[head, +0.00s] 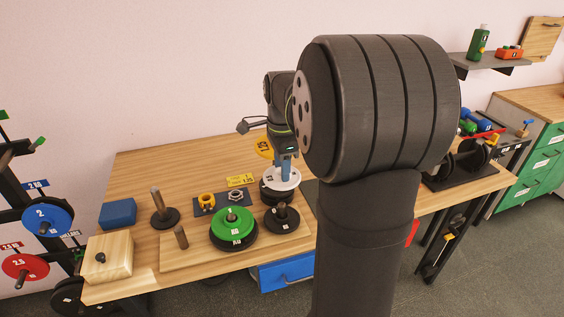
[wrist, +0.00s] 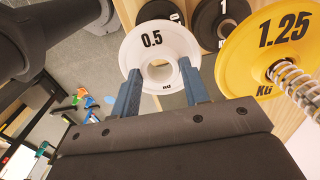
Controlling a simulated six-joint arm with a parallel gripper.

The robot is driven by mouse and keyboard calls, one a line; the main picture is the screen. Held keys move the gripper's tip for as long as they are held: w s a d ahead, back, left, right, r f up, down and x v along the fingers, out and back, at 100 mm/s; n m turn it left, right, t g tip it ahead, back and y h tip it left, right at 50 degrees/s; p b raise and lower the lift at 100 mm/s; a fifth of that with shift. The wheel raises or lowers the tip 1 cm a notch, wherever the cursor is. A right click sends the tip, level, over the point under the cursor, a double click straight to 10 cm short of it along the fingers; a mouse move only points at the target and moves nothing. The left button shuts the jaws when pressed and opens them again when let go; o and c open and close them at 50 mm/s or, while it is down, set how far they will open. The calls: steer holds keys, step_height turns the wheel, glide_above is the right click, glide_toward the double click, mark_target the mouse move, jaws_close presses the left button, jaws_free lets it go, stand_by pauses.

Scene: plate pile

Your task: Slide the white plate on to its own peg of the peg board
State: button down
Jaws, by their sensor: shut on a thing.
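The white plate (head: 284,180), marked 0.5, is in my gripper (head: 286,172) at the back right of the board. In the wrist view the white plate (wrist: 133,42) faces me, with the blue fingers of my gripper (wrist: 160,75) on either side of its raised centre ring. The peg board (head: 192,262) is pale wood on the table. Its left peg (head: 181,237) is bare. A green plate (head: 229,219) over a dark one sits round the middle peg, and a black plate (head: 283,221) round the right peg. I cannot tell whether the white plate touches the dark plates below it.
A yellow 1.25 plate (wrist: 250,50) on a spring-collared bar is close by. Black plates (wrist: 208,22) lie near the white one. A blue block (head: 118,213), a post on a round base (head: 160,208) and a mat with collars (head: 222,205) stand behind the peg board.

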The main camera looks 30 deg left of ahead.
glide_above(282, 204)
steer(key=shift+f, duration=3.05)
steer(key=shift+f, duration=0.1)
steer(key=shift+f, duration=1.9)
steer(key=shift+f, duration=0.2)
steer(key=shift+f, duration=1.2)
steer(key=c, duration=0.7)
jaws_free()
step_height(282, 204, up, 18)
steer(key=shift+f, duration=0.25)
steer(key=shift+f, duration=0.1)
